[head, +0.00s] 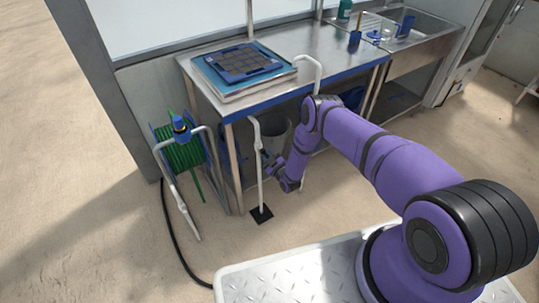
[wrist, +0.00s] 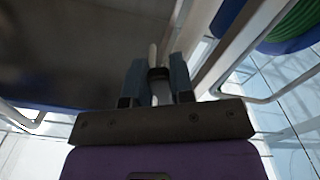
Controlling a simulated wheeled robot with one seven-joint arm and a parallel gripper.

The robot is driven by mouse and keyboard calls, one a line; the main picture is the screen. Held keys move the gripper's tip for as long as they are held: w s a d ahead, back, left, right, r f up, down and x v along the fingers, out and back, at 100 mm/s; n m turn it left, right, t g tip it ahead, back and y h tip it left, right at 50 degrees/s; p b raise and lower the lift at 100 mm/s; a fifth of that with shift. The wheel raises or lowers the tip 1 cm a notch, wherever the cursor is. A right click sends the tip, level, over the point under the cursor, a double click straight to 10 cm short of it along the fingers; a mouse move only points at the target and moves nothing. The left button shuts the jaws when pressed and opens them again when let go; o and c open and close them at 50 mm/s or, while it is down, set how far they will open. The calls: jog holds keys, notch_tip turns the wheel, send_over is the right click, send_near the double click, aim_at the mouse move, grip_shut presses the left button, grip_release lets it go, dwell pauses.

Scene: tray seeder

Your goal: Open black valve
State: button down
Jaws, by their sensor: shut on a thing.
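A white standpipe (head: 260,180) rises from a black square foot (head: 261,215) on the floor in front of the steel table. My gripper (head: 268,160) is beside the pipe, about halfway up, reaching in from the right at the end of my purple arm. In the wrist view, the two fingers of my gripper (wrist: 158,78) are closed around a small dark part, which I take to be the black valve (wrist: 158,73). A pale pipe end shows just beyond it. In the head view my gripper largely hides the valve, so its handle angle cannot be told.
A green hose reel (head: 182,155) on a white frame stands left of the pipe, with a black hose along the floor. The steel table (head: 310,62) carries a blue tray (head: 244,62); a bucket (head: 278,132) stands beneath. A sink is further right. Sandy floor at left is clear.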

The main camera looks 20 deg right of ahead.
jog(key=m, duration=0.1)
jog(key=a+m, duration=0.1)
jog(key=shift+s+f+m, duration=0.25)
jog(key=shift+m, duration=0.05)
jog(key=shift+s+a+m, duration=0.15)
jog(key=shift+a+m, duration=0.45)
jog(key=shift+m, duration=0.7)
jog(key=c, duration=1)
grip_release()
jog(key=v, duration=1)
jog(key=shift+s, duration=0.4)
